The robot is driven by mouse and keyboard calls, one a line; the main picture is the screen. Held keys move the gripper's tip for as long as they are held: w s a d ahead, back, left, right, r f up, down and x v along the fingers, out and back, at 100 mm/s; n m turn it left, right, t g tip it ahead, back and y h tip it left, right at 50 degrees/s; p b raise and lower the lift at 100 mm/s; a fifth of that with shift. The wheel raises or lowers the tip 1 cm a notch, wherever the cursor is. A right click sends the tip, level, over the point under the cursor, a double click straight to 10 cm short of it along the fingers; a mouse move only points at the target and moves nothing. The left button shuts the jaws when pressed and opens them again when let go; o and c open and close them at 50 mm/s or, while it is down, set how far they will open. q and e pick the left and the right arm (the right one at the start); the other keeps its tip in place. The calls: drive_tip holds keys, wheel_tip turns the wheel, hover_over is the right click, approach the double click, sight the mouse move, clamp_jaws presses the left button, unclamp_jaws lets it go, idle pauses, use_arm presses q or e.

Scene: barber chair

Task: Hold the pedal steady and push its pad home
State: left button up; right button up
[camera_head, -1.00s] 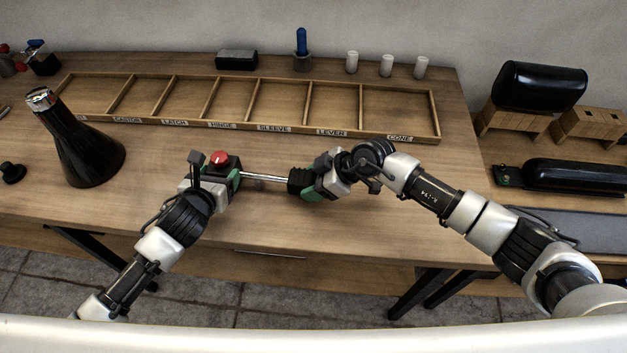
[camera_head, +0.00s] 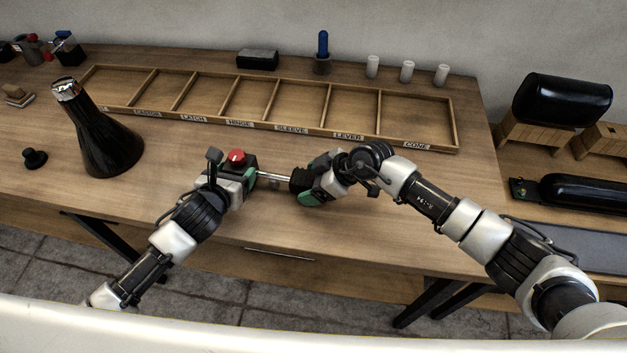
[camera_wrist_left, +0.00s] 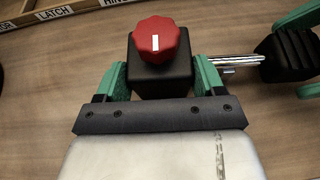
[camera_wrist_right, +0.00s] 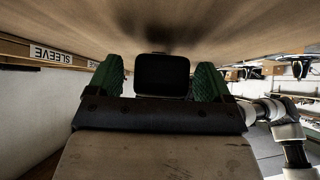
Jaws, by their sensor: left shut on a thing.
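The pedal's black block (camera_wrist_left: 160,78), with a red knob (camera_head: 237,156) on top, stands between the green fingers of my left gripper (camera_head: 240,178), which is shut on it. A bright metal rod (camera_head: 273,177) spans from the block's right side to a black ribbed pad (camera_wrist_left: 284,56). My right gripper (camera_head: 304,182) has its green fingers on both sides of the pad and appears shut on it. In the right wrist view the pad's dark end (camera_wrist_right: 162,76) shows between the fingers. The rod's ends are hidden, and a short stretch shows between block and pad.
A wooden tray (camera_head: 290,128) with labelled compartments lies behind the grippers. A black cone (camera_head: 105,140) with a chrome top and a small black knob (camera_head: 34,158) stand at left. White cylinders and a blue-handled tool (camera_head: 323,48) stand at the back. The front table edge is close.

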drive_tip(key=shift+d, duration=0.1)
use_arm(q)
drive_tip(key=shift+a, duration=0.1)
use_arm(e)
drive_tip(key=v, duration=1.2)
use_arm(q)
drive_tip(key=o, duration=1.4)
use_arm(e)
drive_tip(key=shift+f, duration=0.1)
